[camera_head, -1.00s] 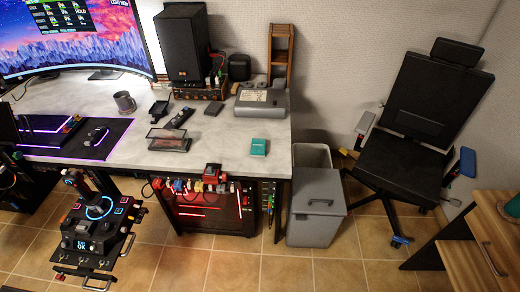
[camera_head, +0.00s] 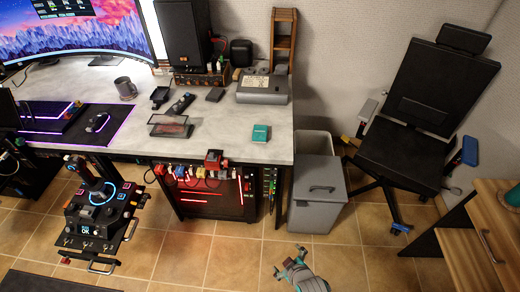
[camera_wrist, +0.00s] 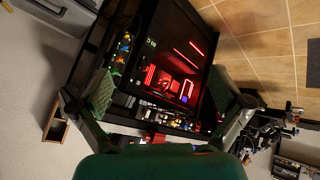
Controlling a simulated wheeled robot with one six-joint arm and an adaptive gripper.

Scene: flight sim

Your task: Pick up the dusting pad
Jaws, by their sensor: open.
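A small flat teal item (camera_head: 261,133) lies on the front right part of the grey desk top; it may be the dusting pad, but it is too small to be sure. My gripper (camera_head: 289,260) shows at the bottom of the head view, in front of the desk and over the tiled floor, well apart from that item. In the wrist view my gripper (camera_wrist: 165,95) has its two fingers spread wide, with nothing between them. No clear dusting pad shows in the wrist view.
A grey bin (camera_head: 318,195) stands right of the desk, with a black chair (camera_head: 405,150) beyond.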

